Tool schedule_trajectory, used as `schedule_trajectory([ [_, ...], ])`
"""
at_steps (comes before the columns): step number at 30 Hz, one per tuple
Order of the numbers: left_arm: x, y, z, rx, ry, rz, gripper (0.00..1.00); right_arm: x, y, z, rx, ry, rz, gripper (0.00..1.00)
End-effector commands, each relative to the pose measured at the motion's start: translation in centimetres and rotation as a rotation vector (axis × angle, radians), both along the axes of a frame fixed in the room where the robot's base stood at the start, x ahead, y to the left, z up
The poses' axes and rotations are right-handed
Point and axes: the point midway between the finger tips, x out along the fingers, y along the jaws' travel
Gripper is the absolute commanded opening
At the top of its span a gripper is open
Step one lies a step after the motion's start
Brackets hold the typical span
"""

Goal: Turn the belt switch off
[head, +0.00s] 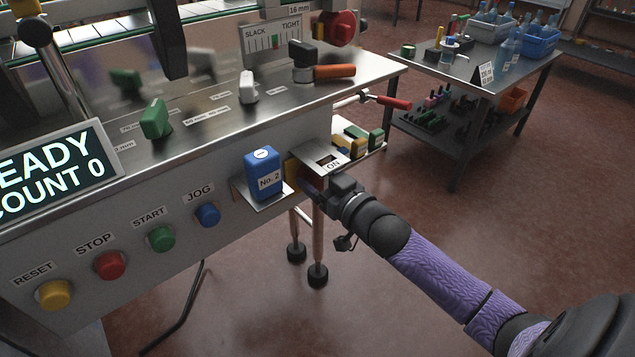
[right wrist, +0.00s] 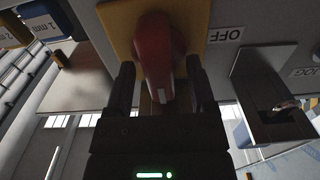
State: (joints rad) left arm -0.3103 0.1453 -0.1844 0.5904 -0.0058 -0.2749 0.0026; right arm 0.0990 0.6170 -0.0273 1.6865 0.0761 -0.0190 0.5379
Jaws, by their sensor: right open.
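The belt switch is a red handle (right wrist: 157,60) on a yellow plate (right wrist: 122,22), seen close up in the right wrist view. A white mark shows near the handle's lower end in that view. An OFF label (right wrist: 225,34) is beside the plate. Contact cannot be told. My left gripper is not in view.
A blue No. 2 block (head: 263,175) stands on a small shelf left of the switch. Jog (head: 208,214), start (head: 161,238), stop (head: 110,265) and reset (head: 55,295) buttons line the panel. The display (head: 50,178) reads COUNT 0. Open floor lies to the right.

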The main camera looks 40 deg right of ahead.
Motion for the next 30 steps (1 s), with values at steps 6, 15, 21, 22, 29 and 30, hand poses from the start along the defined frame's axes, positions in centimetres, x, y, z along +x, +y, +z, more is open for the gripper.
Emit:
schedule_trajectory([
  [6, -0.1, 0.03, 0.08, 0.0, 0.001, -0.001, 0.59, -0.01, -0.01, 0.04, 0.0, 0.001, 0.0, 0.64],
  [15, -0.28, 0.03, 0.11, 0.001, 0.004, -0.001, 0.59, -0.03, 0.0, 0.0, 0.0, 0.001, 0.0, 0.01],
  [21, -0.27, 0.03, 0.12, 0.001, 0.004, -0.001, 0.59, -0.04, 0.01, -0.01, -0.002, 0.001, 0.0, 0.0],
  [22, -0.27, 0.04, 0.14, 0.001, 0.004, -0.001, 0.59, -0.04, 0.01, -0.01, -0.003, 0.002, 0.0, 0.0],
  [29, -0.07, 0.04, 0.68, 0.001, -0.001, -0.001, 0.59, -0.04, 0.03, 0.11, -0.064, -0.003, -0.001, 0.0],
  [30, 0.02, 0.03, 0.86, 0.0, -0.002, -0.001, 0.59, -0.05, 0.05, 0.16, -0.085, -0.005, -0.001, 0.0],
])
